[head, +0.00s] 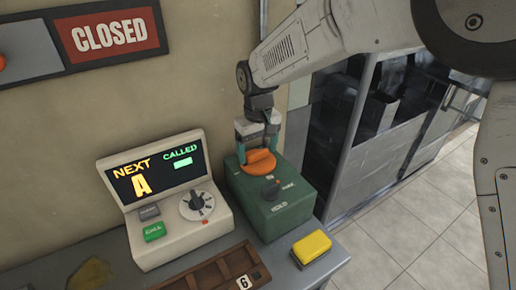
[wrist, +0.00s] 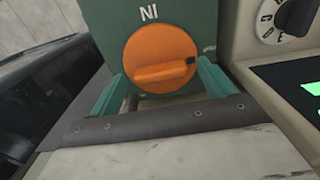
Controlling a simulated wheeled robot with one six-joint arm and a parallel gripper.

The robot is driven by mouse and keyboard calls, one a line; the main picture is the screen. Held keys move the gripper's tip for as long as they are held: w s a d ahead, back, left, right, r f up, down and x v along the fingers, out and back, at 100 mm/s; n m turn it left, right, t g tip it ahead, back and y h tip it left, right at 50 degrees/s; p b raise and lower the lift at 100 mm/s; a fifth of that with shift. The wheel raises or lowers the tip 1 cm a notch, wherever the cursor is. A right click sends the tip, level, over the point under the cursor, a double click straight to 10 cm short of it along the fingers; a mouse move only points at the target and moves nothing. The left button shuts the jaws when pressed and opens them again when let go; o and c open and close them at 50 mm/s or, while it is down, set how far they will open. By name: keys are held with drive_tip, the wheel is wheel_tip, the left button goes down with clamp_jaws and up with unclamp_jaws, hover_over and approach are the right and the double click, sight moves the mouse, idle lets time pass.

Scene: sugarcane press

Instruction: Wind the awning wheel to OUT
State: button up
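The orange awning wheel (head: 261,162) sits on top of a green box (head: 290,207). In the wrist view the wheel (wrist: 160,58) shows a raised bar across its face with a dark mark at its right end. A white label that reads as "IN" upside down is just above the wheel there. My gripper (head: 258,152) is over the wheel, its teal fingers spread wide on either side of it. In the wrist view the gripper (wrist: 163,80) has its fingertips close to the wheel's edges; I cannot tell whether they touch. No OUT label is readable.
A cream console (head: 180,215) with a display, dial and buttons stands to the left. A yellow block (head: 311,247) and a brown tray (head: 205,278) are in front. A CLOSED sign (head: 108,34) hangs on the wall.

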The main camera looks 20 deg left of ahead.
sight(258, 152)
drive_tip(key=shift+r, duration=0.1)
wheel_tip(258, 152, up, 8)
drive_tip(key=shift+f, duration=0.15)
drive_tip(key=shift+f, duration=0.1)
idle(0.5)
drive_tip(key=shift+s+d+f+g+h, duration=0.3)
drive_tip(key=shift+s+d+f+h, duration=0.1)
drive_tip(key=shift+s+d+f, duration=0.65)
drive_tip(key=s+d+r+m, duration=0.1)
drive_tip(key=s+d+r, duration=0.15)
drive_tip(key=d, duration=0.55)
drive_tip(key=s+d+r+m, duration=0.2)
drive_tip(key=s+d, duration=0.2)
drive_tip(key=d, duration=0.5)
drive_tip(key=s+d+r+m, duration=0.1)
drive_tip(key=s+d+r, duration=0.15)
drive_tip(key=d, duration=0.55)
drive_tip(key=s+d+r+m+t, duration=0.1)
drive_tip(key=s+d+m, duration=0.5)
drive_tip(key=s+d, duration=0.9)
drive_tip(key=d+t, duration=0.1)
drive_tip(key=d, duration=0.2)
drive_tip(key=shift+r+y, duration=0.4)
drive_tip(key=shift+d, duration=0.1)
